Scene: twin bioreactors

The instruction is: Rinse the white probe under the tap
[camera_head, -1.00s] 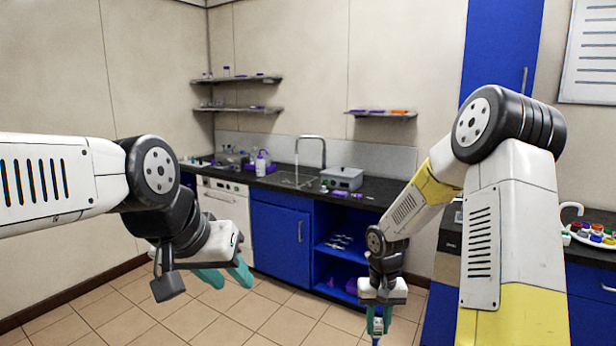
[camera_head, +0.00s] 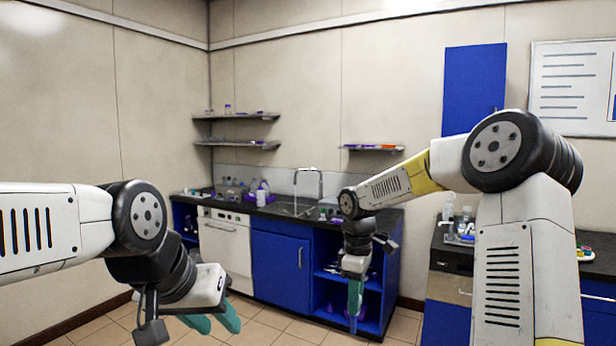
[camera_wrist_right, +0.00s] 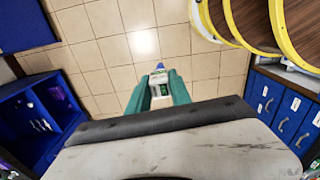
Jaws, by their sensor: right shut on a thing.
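My right gripper (camera_head: 355,290) points down in front of the blue cabinets, at the right of centre in the head view. The tap (camera_head: 309,172) is a tall silver arch over the sink (camera_head: 292,209) in the dark counter, behind and left of that gripper. The probe is apart from the tap. My left gripper (camera_head: 212,322) is low at left, its teal fingers apart and empty.
The counter (camera_head: 270,209) holds a white bottle (camera_head: 261,197) and small items left of the sink. Blue open shelves (camera_head: 330,262) lie below. A second counter (camera_head: 452,258) with glassware stands at right, partly behind my right arm. Tiled floor is clear.

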